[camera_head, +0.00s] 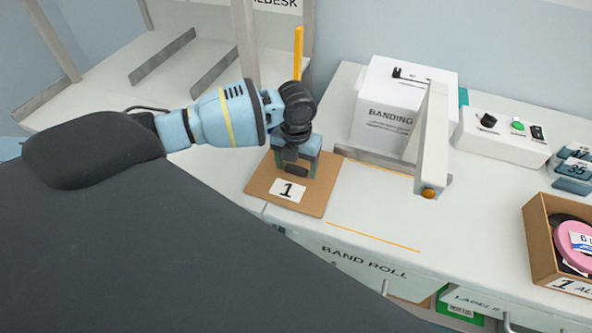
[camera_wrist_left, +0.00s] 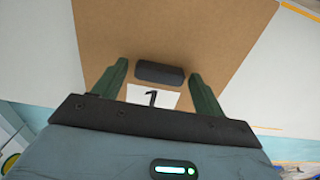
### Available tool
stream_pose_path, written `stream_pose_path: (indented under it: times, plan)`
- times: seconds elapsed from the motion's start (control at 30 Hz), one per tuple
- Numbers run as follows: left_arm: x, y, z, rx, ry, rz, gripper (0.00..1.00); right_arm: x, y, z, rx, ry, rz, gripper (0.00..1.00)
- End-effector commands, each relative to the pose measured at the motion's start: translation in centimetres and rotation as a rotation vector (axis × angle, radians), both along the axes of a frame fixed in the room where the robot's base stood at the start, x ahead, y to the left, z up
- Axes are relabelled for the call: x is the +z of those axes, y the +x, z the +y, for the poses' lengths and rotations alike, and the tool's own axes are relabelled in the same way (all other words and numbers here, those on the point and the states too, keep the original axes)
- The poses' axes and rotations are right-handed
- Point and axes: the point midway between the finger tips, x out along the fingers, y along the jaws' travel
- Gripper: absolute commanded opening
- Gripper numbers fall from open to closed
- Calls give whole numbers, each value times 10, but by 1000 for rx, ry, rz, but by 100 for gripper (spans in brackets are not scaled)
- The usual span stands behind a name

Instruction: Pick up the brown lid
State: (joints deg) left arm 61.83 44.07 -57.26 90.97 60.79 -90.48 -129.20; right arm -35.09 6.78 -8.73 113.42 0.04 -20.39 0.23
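The brown lid (camera_head: 318,200) is a flat square board with a white label marked 1, lying on the white bench. It also fills the middle of the left wrist view (camera_wrist_left: 215,45). A dark block-shaped handle (camera_wrist_left: 160,73) stands on the lid beside the label. My left gripper (camera_head: 297,166) is over the lid, pointing down. In the left wrist view its two green fingers (camera_wrist_left: 158,85) are apart, one on each side of the handle and not touching it. In the head view the gripper hides part of the handle. My right gripper is not in view.
A white banding machine (camera_head: 395,105) with an upright arm (camera_head: 430,140) stands right of the lid. A control box (camera_head: 500,135) and an open cardboard box (camera_head: 540,245) with rolls are farther right. A yellow post (camera_head: 298,52) rises behind my gripper. The bench front is clear.

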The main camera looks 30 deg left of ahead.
Motion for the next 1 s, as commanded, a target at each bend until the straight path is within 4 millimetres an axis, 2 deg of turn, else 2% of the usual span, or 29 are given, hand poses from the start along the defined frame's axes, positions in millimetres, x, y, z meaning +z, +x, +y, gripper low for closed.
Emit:
stream_pose_path:
  times: [0.03, 0.3, 0.67, 0.93, 1.0]
  plan:
    - [0, 0, 0, 0, 0, 0, 64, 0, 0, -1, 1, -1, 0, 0]
    - [0, 0, 0, 0, 0, 0, 32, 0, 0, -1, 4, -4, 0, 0]
    - [6, 0, 0, 0, -1, -2, 31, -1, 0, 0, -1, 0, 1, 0]
    - [38, 1, 0, 0, -1, -2, 31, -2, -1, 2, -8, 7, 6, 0]
    - [36, -5, -16, -7, -3, 2, 31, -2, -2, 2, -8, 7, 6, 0]
